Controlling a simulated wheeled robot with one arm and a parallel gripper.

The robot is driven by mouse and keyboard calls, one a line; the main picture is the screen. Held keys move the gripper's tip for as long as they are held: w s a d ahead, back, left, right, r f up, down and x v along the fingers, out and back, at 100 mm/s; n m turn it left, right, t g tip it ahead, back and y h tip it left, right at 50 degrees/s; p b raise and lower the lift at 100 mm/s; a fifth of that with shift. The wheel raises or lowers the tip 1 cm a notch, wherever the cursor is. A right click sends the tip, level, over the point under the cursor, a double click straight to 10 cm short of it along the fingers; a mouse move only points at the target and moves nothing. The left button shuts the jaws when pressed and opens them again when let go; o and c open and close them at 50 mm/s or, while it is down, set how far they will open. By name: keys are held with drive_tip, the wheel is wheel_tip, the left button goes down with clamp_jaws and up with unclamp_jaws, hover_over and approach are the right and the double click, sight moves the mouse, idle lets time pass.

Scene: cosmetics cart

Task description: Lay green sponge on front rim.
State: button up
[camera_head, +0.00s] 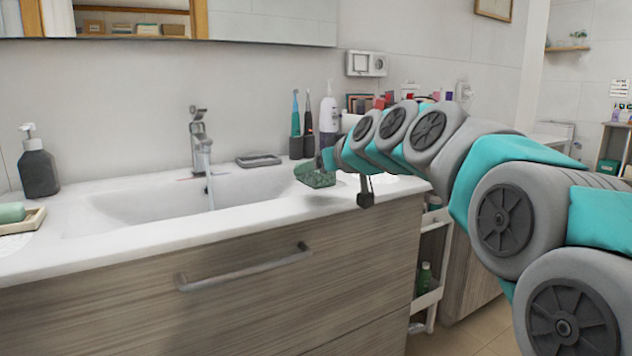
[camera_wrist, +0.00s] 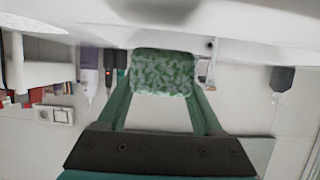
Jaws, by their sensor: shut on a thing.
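The green mottled sponge (camera_head: 315,178) is at the right end of the sink, past the basin. It also shows in the wrist view (camera_wrist: 163,70), upper middle, with a finger on each side of it. My gripper (camera_wrist: 163,84) is shut on the sponge. In the head view the fingers are small and partly hidden by the wrist. The front rim (camera_head: 205,228) of the white sink runs along the top of the wooden cabinet, and its visible stretch is bare. I cannot tell whether the sponge touches the sink top.
A tap (camera_head: 200,140) stands behind the basin. A dark tray (camera_head: 258,160), toothbrushes (camera_head: 295,125) and a white bottle (camera_head: 328,118) stand behind the sponge. A dark soap bottle (camera_head: 38,165) and a green soap (camera_head: 10,212) on a dish are at left. A drawer handle (camera_head: 245,268) juts out below.

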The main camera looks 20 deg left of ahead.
sight(316, 184)
drive_tip(key=shift+f, duration=1.65)
drive_tip(key=shift+f, duration=0.2)
drive_tip(key=o, duration=1.4)
drive_tip(key=shift+o, duration=0.2)
drive_tip(key=shift+r, duration=0.1)
drive_tip(key=shift+r+p, duration=0.15)
drive_tip(key=shift+p, duration=0.15)
drive_tip(key=b+v, duration=0.1)
drive_tip(key=v, duration=1)
drive_tip(key=shift+s+d+b, duration=0.2)
drive_tip(key=shift+d+b, duration=0.2)
